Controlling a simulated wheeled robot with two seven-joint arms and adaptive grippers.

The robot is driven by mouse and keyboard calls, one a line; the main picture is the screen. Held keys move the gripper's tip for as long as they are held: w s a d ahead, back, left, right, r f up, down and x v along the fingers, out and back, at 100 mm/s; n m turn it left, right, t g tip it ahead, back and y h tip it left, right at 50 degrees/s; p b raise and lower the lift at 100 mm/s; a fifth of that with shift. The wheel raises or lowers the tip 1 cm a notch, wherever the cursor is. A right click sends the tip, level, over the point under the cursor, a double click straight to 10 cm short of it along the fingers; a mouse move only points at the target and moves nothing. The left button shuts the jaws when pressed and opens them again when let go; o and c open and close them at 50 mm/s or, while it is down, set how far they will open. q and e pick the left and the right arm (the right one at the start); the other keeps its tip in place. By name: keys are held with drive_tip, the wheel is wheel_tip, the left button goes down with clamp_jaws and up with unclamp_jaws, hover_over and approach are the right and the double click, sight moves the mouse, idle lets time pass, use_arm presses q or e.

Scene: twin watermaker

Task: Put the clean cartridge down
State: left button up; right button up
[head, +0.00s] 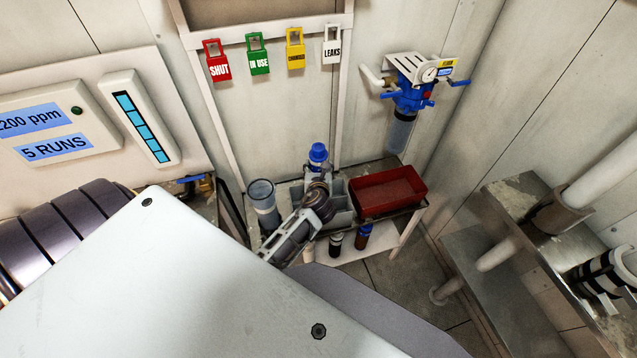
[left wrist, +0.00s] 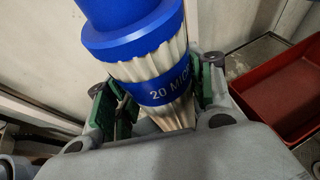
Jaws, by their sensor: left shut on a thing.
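The cartridge (left wrist: 172,68) is white and pleated, with a blue end cap and a blue band reading "20 MIC…". My left gripper (left wrist: 158,100) is shut around it, with green pads on either side. In the head view the blue cap (head: 318,153) sticks up beyond my left gripper (head: 317,178), over the back of a grey divided rack (head: 341,219) on the low bench. The cartridge's lower end is hidden, so I cannot tell whether it touches the rack. My right gripper is not in view.
A red tray (head: 416,187) sits right of the rack, and a clear cylinder (head: 262,198) stands left of it. Two small dark bottles (head: 335,243) (head: 363,236) are at the front. A blue filter housing (head: 405,100) and coloured tags (head: 258,60) hang on the wall behind.

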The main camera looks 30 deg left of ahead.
use_arm(q)
drive_tip(key=shift+f, duration=1.5)
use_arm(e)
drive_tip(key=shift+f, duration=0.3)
use_arm(q)
drive_tip(key=shift+f+b, duration=0.65)
drive_tip(key=shift+f, duration=1.25)
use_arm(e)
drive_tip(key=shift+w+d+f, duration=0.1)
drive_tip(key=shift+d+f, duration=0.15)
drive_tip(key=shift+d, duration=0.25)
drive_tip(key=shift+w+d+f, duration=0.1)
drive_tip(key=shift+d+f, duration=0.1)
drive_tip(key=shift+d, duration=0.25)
use_arm(q)
drive_tip(key=shift+f, duration=0.1)
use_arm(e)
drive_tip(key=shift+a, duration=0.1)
